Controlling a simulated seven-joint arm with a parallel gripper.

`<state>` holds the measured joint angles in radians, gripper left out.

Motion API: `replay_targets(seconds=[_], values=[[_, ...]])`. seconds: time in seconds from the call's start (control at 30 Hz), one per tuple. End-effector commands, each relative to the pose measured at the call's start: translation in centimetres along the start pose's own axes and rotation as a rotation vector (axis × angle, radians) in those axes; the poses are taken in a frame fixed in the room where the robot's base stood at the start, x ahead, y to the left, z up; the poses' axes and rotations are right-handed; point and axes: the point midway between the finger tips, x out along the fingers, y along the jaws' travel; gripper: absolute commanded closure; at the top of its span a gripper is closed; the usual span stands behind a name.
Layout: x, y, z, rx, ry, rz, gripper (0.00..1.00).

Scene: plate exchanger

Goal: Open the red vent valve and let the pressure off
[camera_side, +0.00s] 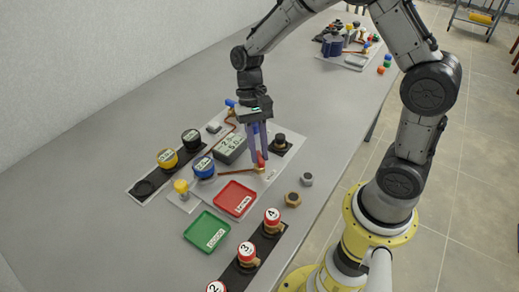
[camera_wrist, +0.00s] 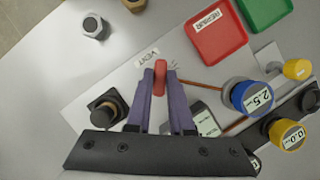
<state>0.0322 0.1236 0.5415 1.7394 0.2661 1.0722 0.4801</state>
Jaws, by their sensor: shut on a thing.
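The red vent valve (camera_wrist: 160,78) is a small red handle beside a label reading VENT (camera_wrist: 147,57) on the light base plate. In the side view the red valve (camera_side: 261,160) shows at the end of a copper pipe. My gripper (camera_wrist: 160,82) points down with its two purple fingers shut on the red handle, one on each side. In the side view my gripper (camera_side: 259,155) is low over the plate at the same spot. The fingers hide part of the valve in the side view.
A red tray (camera_side: 235,199) and a green tray (camera_side: 207,231) lie in front. A blue-ringed gauge (camera_side: 204,167), a yellow one (camera_side: 167,158) and a grey display box (camera_side: 230,148) stand left of the gripper. A black knob (camera_side: 280,141) is close on the right. Loose nuts (camera_side: 292,199) lie near the table edge.

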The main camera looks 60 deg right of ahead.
Motion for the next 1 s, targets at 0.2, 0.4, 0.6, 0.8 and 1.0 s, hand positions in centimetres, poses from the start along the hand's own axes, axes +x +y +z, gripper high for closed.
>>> replay_targets(seconds=[0.2,0.4,0.6,0.8,1.0], values=[[-0.12,-0.21,0.02,-0.195,0.002,0.08,1.0],[-0.12,-0.31,0.06,-0.359,0.002,0.148,1.0],[-0.13,-0.39,0.07,-0.493,0.004,0.204,1.0],[-0.13,-0.44,0.08,-0.583,0.004,0.241,1.0],[-0.13,-0.46,0.1,-0.63,0.004,0.26,1.0]])
